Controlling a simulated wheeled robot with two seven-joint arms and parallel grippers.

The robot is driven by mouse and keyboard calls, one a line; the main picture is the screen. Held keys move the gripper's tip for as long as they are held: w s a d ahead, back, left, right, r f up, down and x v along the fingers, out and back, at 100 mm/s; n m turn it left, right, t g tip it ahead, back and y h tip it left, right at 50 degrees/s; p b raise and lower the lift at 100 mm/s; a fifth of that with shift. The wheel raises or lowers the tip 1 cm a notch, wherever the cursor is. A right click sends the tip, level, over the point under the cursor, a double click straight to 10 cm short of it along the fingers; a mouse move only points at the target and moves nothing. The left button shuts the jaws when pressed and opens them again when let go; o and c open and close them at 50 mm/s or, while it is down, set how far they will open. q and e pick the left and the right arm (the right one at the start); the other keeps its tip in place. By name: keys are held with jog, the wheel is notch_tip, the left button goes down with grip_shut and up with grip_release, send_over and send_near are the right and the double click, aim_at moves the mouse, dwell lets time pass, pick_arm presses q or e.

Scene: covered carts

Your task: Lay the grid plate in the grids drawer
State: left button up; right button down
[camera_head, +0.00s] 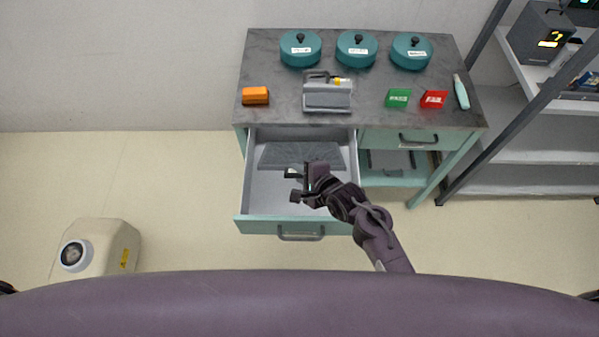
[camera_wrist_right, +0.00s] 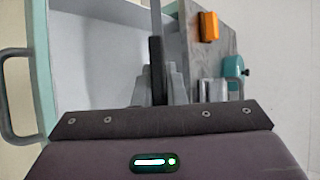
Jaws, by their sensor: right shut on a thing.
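The grid plate (camera_head: 285,155) is a flat dark-grey sheet over the inside of the open left drawer (camera_head: 265,200). It lies within the drawer walls near the back; whether it touches the floor is unclear. My right gripper (camera_head: 304,185) is over the drawer and shut on the plate's near edge. In the right wrist view the plate (camera_wrist_right: 157,60) shows edge-on as a thin dark strip between the fingers (camera_wrist_right: 158,88). The drawer's teal front edge (camera_wrist_right: 43,60) is at the left there. My left gripper is not in view.
The cart top (camera_head: 375,95) holds teal lidded pots (camera_head: 356,50), a grey device (camera_head: 327,95), an orange block (camera_head: 255,96), and green (camera_head: 398,98) and red (camera_head: 433,99) boxes. A shut drawer (camera_head: 410,138) is beside the open one. A shelf rack (camera_head: 530,130) stands right.

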jog(key=shift+w+f+b, duration=3.5)
jog(key=shift+w+f, duration=0.3)
jog(key=shift+f, duration=0.1)
jog(key=c, duration=1.4)
grip_release()
jog(key=shift+s+f, duration=0.1)
jog(key=shift+s, duration=0.05)
jog(key=shift+v, duration=3.9)
